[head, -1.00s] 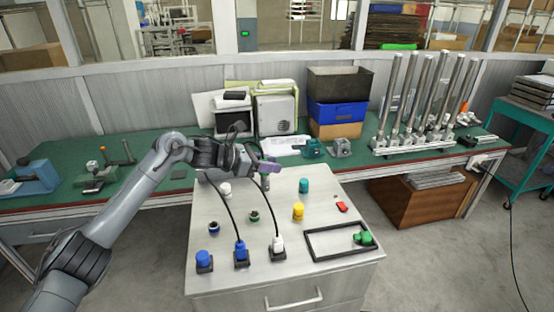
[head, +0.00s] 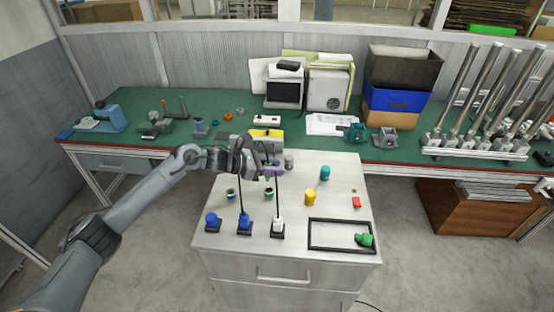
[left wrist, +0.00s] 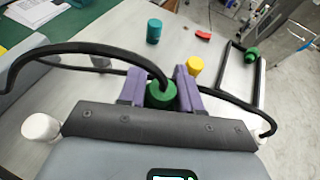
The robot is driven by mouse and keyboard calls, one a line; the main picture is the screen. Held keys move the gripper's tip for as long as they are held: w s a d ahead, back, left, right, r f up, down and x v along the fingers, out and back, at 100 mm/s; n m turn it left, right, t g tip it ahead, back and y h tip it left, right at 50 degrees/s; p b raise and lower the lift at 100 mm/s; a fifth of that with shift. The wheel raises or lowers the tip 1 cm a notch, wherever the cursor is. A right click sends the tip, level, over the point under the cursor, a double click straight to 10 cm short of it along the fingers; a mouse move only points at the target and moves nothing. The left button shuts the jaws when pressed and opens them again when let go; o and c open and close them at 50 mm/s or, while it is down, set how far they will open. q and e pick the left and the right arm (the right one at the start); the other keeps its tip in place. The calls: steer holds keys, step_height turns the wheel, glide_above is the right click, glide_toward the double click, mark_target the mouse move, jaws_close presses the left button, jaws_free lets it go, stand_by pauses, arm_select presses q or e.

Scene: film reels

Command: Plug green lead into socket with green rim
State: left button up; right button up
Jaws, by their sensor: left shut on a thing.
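My left gripper (head: 272,170) has purple fingers and is shut on the green lead's plug (left wrist: 160,95), held above the cabinet top with a black cable running from it. In the head view the arm and fingers mostly hide this plug. The socket with the green rim (head: 268,193) is on the cabinet top, a little below the gripper in the picture and apart from it. A socket with a blue rim (head: 231,193) is to its left. My right gripper is not in view.
A blue plug (head: 244,221) and a white plug (head: 278,226) stand at the front with upright black cables. A blue cap (head: 211,219), yellow cylinder (head: 310,198), teal cylinder (head: 325,173) and red piece (head: 356,202) are nearby. A black frame (head: 313,235) surrounds a green piece (head: 365,240).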

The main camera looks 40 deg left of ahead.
arm_select(q)
step_height(320, 180, down, 2)
steer(key=shift+f+b, duration=0.2)
steer(key=shift+b, duration=0.35)
step_height(320, 180, down, 2)
steer(key=shift+f+b, duration=0.1)
steer(key=shift+b, duration=0.35)
steer(key=shift+f, duration=0.5)
steer(key=shift+b, duration=0.55)
steer(key=shift+b, duration=0.35)
stand_by(0.5)
steer(key=shift+f+b, duration=0.45)
steer(key=shift+b, duration=0.05)
